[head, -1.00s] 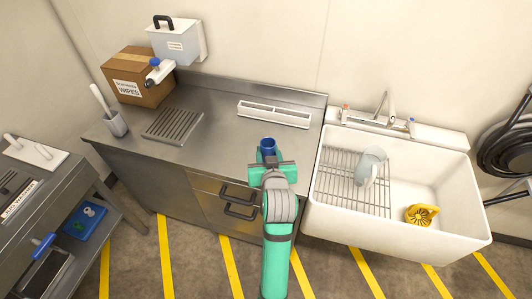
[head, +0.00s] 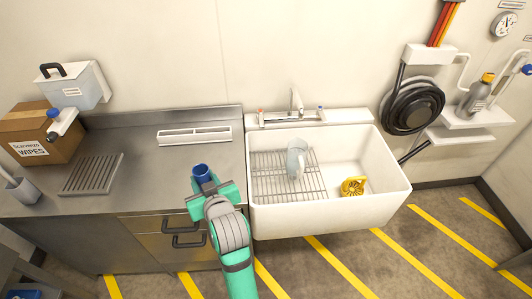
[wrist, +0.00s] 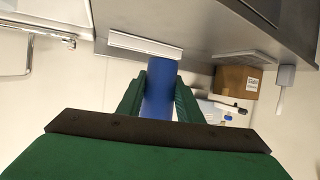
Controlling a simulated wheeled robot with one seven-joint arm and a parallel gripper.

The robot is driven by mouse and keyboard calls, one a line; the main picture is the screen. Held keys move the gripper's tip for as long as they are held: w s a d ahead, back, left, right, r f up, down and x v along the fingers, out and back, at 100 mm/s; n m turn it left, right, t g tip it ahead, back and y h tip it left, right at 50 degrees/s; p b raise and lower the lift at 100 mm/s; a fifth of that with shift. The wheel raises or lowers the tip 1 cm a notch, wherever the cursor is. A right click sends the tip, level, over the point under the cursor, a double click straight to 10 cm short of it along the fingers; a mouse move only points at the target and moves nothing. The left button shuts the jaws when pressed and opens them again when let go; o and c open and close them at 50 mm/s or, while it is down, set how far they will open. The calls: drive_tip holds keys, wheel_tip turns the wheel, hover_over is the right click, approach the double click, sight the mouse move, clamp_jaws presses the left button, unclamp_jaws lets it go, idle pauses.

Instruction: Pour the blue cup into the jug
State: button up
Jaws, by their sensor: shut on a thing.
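The blue cup (head: 201,171) is held upright by my gripper (head: 206,184) above the front part of the steel counter. In the wrist view the blue cup (wrist: 160,88) sits between the two green fingers, which are shut on it. Its contents cannot be made out. The jug (head: 297,158), pale and translucent with a handle, stands on the wire rack in the white sink, to the right of my gripper and apart from it.
The wire rack (head: 272,187) covers the left part of the sink (head: 335,211). A yellow object (head: 353,186) lies in the right part. The faucet (head: 296,103) rises behind the jug. A white slotted tray (head: 194,135) and a drain grate (head: 92,175) are on the counter.

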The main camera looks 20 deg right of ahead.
drive_tip(key=w+d+f, duration=0.2)
drive_tip(key=w+d, duration=0.2)
drive_tip(key=d, duration=0.4)
drive_tip(key=w+d+f, duration=0.3)
drive_tip(key=w+d, duration=0.2)
drive_tip(key=d, duration=0.4)
drive_tip(key=w+d+f, duration=0.2)
drive_tip(key=w+d, duration=0.2)
drive_tip(key=d, duration=0.4)
drive_tip(key=d+f, duration=0.1)
drive_tip(key=d, duration=1)
drive_tip(key=shift+s+a, duration=0.1)
